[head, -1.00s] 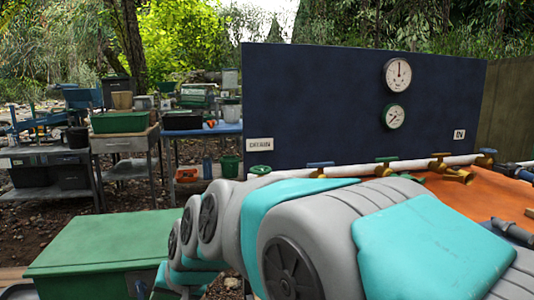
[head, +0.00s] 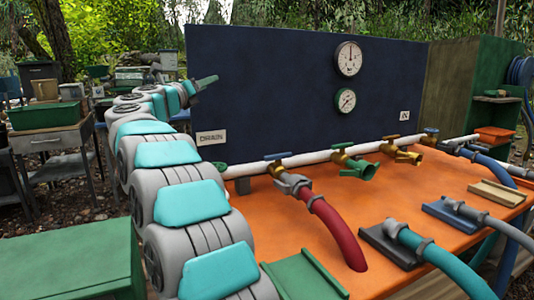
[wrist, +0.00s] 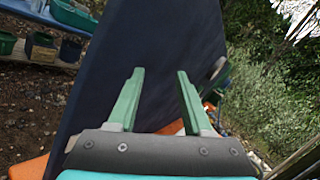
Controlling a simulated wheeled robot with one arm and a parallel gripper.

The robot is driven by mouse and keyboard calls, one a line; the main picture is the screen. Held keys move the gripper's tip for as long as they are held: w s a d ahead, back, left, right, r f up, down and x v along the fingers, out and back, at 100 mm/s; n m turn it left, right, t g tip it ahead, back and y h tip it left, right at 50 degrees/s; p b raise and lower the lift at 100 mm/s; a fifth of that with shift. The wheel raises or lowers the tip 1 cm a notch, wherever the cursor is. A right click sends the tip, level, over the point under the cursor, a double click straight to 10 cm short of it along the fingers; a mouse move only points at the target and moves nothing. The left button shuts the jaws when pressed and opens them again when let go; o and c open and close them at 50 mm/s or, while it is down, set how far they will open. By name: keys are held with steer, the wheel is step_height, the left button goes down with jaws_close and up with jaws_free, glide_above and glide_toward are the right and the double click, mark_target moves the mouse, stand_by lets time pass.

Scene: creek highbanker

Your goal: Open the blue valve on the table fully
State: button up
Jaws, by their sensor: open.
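A white pipe (head: 318,157) runs along the back of the orange table (head: 420,180) in the head view and carries several valves. One blue-handled valve (head: 278,157) sits above a red hose (head: 335,225). I cannot tell which is meant. My gripper (head: 207,82) is raised at the dark blue panel's left part, well above and left of the valves. In the wrist view its green fingers (wrist: 160,72) are apart, with nothing between them.
The dark blue panel (head: 270,90) with two gauges stands behind the pipe. A teal hose (head: 445,262) and grey hose lie at the front right. A green box (head: 70,262) stands left of the table.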

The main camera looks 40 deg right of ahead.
steer(key=s+d+f+m+g, duration=0.5)
steer(key=f+m+g, duration=0.1)
steer(key=f+m, duration=0.1)
steer(key=m+g+y, duration=0.5)
steer(key=m+g, duration=0.1)
steer(key=m, duration=0.1)
glide_toward(278, 157)
steer(key=x, duration=0.2)
steer(key=p+x, duration=0.1)
steer(key=x, duration=0.1)
steer(key=w+x, duration=0.1)
steer(key=x, duration=0.1)
steer(key=shift+s+d+f+p, duration=0.2)
steer(key=shift+d+p, duration=0.1)
steer(key=shift+p, duration=0.1)
jaws_close()
